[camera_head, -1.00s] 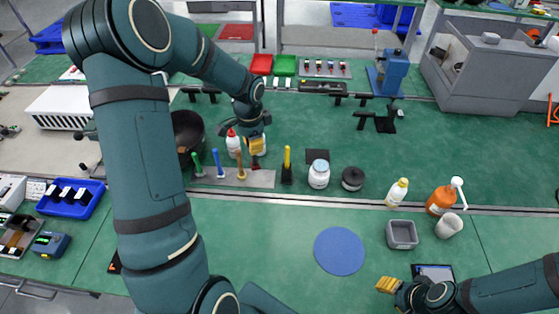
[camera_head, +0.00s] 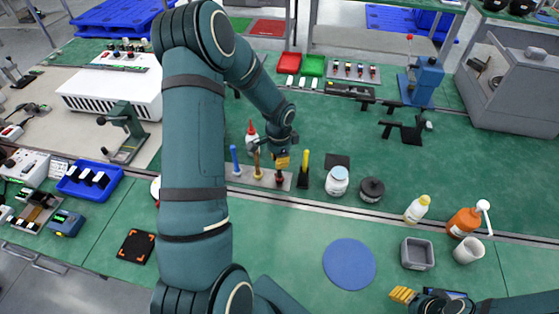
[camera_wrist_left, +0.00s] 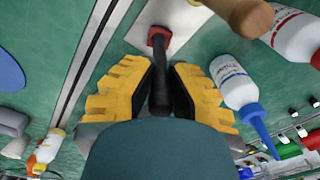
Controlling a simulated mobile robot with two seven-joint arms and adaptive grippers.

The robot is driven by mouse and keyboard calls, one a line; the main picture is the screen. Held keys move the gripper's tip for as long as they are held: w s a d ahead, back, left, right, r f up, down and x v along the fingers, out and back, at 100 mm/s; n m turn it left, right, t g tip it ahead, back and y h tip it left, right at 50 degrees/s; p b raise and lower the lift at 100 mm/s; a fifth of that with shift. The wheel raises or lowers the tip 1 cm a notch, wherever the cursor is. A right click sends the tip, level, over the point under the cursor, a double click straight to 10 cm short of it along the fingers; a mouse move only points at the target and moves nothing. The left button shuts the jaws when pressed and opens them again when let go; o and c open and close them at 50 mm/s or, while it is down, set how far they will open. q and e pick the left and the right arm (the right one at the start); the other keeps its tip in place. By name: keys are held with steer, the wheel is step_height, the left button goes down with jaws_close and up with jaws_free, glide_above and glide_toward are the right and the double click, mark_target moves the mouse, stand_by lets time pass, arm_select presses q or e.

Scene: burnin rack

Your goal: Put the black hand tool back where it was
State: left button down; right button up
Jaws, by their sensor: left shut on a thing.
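The black hand tool (camera_wrist_left: 160,75) is upright between the yellow fingers of my left gripper (camera_wrist_left: 160,95), which is shut on it. Its red collar (camera_wrist_left: 158,36) is at the metal rack plate (camera_wrist_left: 176,22). In the head view my left gripper (camera_head: 282,161) is over the right end of the plate (camera_head: 268,180), right of the wooden-handled tool (camera_head: 256,163) and the blue-handled tool (camera_head: 234,157). I cannot tell whether the black tool is seated in the plate or just above it. My right gripper (camera_head: 403,294) is low at the right; its opening is unclear.
A yellow-handled tool in a black stand (camera_head: 304,170) is close right of my left gripper. A white jar (camera_head: 338,181) and black jar (camera_head: 371,189) stand further right. White squeeze bottles (camera_wrist_left: 297,36) are close by. A blue disc (camera_head: 349,263) lies in front.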

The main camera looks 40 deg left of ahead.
arm_select(q)
steer(key=shift+w+f, duration=0.1)
steer(key=shift+f, duration=0.2)
steer(key=shift+f, duration=0.2)
steer(key=c, duration=1.1)
jaws_free()
steer(key=shift+r, duration=0.1)
step_height(320, 180, up, 12)
steer(key=shift+r+p, duration=0.15)
steer(key=shift+p, duration=0.35)
steer(key=shift+s, duration=0.2)
